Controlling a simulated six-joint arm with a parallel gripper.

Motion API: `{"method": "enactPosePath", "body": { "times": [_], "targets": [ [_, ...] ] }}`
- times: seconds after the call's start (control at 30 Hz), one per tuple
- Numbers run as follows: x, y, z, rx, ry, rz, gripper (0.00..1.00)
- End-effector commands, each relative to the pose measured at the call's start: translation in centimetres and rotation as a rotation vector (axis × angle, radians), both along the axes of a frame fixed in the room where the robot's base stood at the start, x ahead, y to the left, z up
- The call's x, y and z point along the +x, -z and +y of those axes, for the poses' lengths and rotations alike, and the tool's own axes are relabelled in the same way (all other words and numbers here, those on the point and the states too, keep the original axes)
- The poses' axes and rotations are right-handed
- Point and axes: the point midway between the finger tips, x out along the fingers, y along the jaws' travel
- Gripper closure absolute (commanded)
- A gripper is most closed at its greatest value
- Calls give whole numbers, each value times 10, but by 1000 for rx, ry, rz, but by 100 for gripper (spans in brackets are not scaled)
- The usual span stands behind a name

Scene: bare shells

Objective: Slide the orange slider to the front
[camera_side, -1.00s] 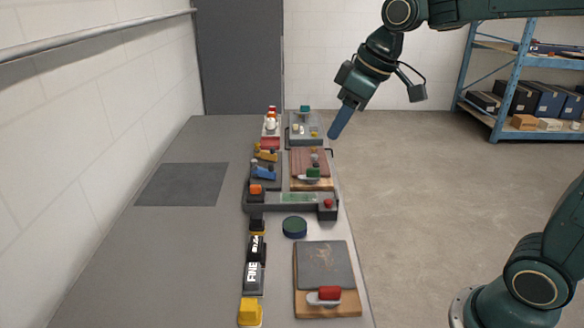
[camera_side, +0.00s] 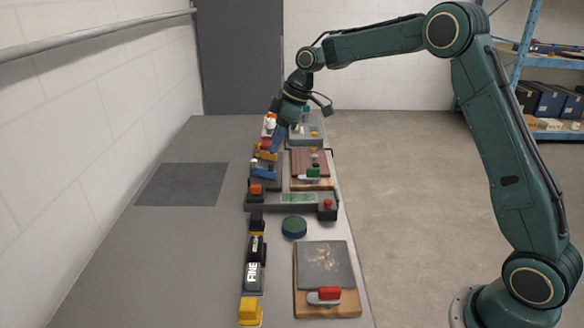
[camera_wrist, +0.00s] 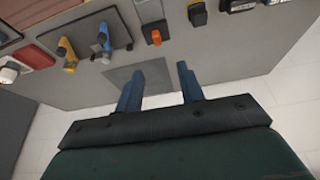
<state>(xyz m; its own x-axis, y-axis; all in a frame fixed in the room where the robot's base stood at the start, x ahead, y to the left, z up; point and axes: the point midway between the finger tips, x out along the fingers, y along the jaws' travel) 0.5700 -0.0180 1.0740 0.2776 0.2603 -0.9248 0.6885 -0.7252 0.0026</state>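The orange slider (camera_side: 256,189) is a small orange knob at the left end of a dark grey fixture on the bench. My gripper (camera_side: 276,140) hangs over the row of devices, farther back than the slider and near the levers. In the wrist view my gripper (camera_wrist: 159,68) has its two blue fingers spread with nothing between them. The slider is apart from both fingers.
A blue lever (camera_side: 263,172) and a yellow-orange lever (camera_side: 266,156) stand behind the slider. A red button (camera_side: 328,203) sits at the fixture's right end. A black switch (camera_side: 257,222) is in front. The bench left of the devices is clear around a flat dark patch (camera_side: 182,184).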

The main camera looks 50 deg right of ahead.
Motion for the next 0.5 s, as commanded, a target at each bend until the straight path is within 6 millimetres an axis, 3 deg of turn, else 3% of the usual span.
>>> {"method": "enactPosePath", "body": {
  "times": [0.13,0.5],
  "targets": [
    [9,11,-3,3,-21,0,62],
    [11,16,-2,3,-27,1,62]
  ]
}}
